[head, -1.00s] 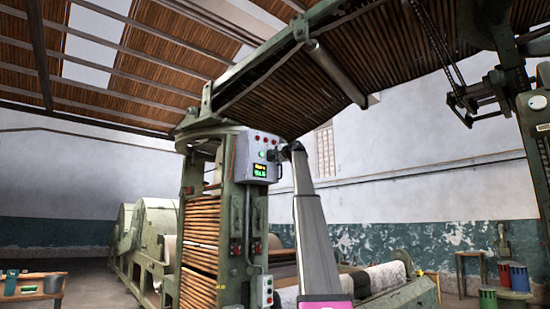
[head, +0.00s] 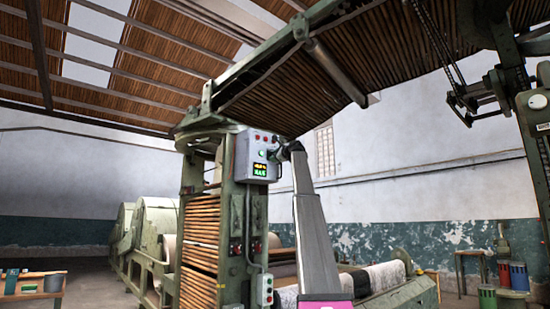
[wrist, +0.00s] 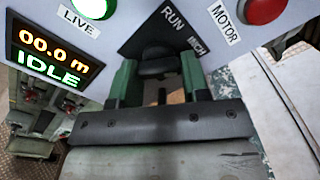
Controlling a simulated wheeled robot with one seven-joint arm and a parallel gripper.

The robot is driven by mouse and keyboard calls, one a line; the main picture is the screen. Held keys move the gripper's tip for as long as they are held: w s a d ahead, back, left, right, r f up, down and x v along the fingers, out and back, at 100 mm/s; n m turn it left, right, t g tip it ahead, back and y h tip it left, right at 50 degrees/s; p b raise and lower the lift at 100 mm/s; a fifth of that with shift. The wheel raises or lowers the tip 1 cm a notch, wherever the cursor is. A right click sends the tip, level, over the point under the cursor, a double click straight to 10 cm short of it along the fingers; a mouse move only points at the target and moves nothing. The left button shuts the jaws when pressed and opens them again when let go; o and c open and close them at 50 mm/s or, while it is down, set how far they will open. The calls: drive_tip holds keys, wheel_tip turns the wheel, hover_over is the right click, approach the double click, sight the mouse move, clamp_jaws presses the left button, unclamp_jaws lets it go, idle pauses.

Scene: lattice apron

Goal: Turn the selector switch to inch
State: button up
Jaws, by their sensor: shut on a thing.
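The selector switch (wrist: 158,64) is a dark knob below a black plate (wrist: 150,32) lettered RUN on the left and INCH on the right, in the wrist view. My gripper (wrist: 160,78) has its green-sided fingers on either side of the knob and is shut on it. The fingers hide much of the knob, and I cannot tell which word it points to. In the head view my gripper (head: 279,154) is at the right side of the grey control box (head: 242,158), too small there to show the knob.
A display (wrist: 52,55) reads 00.0 m and IDLE. A green LIVE lamp (wrist: 95,6) and a red MOTOR button (wrist: 263,9) flank the plate, close to the gripper. A green machine post (head: 232,220) stands below the box, with a slatted conveyor (head: 285,85) overhead.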

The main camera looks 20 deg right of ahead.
drive_tip(key=shift+f+m, duration=0.1)
drive_tip(key=shift+m, duration=1.1)
drive_tip(key=o, duration=0.9)
drive_tip(key=shift+s, duration=0.1)
drive_tip(key=v, duration=1)
drive_tip(key=shift+s+d, duration=0.1)
drive_tip(key=shift+s, duration=0.2)
